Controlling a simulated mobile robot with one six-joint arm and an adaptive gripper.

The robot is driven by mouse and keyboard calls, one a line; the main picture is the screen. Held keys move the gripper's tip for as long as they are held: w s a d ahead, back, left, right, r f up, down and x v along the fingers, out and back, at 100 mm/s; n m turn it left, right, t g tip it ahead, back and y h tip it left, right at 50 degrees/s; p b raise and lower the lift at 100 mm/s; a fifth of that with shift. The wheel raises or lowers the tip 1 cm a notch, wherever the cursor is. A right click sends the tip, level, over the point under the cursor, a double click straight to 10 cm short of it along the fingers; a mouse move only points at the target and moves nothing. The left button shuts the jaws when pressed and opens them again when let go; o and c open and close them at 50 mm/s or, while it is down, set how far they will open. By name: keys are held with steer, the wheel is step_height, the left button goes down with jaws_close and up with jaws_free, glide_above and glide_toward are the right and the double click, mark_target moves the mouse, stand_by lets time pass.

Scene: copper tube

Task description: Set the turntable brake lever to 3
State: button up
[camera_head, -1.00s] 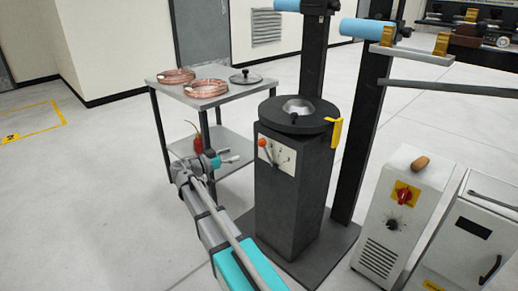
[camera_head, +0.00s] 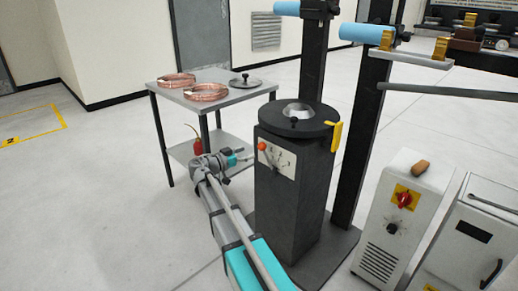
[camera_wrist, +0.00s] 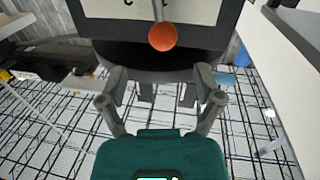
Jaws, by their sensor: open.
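The turntable (camera_head: 297,118) is a dark round disc on a black pedestal (camera_head: 288,205). A white scale plate (camera_head: 283,163) is on the pedestal's front. Its brake lever ends in an orange ball knob (camera_head: 262,146), at the plate's upper left; the marks are too small to read. In the wrist view the orange knob (camera_wrist: 163,37) hangs in front of the plate (camera_wrist: 120,10), beyond the fingertips and roughly centred between them. My gripper (camera_head: 246,155) is just left of the plate, and its spread, empty fingers show in the wrist view (camera_wrist: 160,78).
A yellow piece (camera_head: 336,136) sticks out at the disc's right. Posts with blue rollers (camera_head: 366,31) and white cabinets (camera_head: 403,215) stand to the right. Floor at left is clear.

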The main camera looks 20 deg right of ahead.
mark_target(259, 148)
steer(key=d, duration=0.3)
steer(key=w+d, duration=0.1)
steer(key=d, duration=0.3)
steer(key=shift+w+d, duration=0.15)
steer(key=shift+w, duration=0.05)
steer(key=shift+c, duration=0.2)
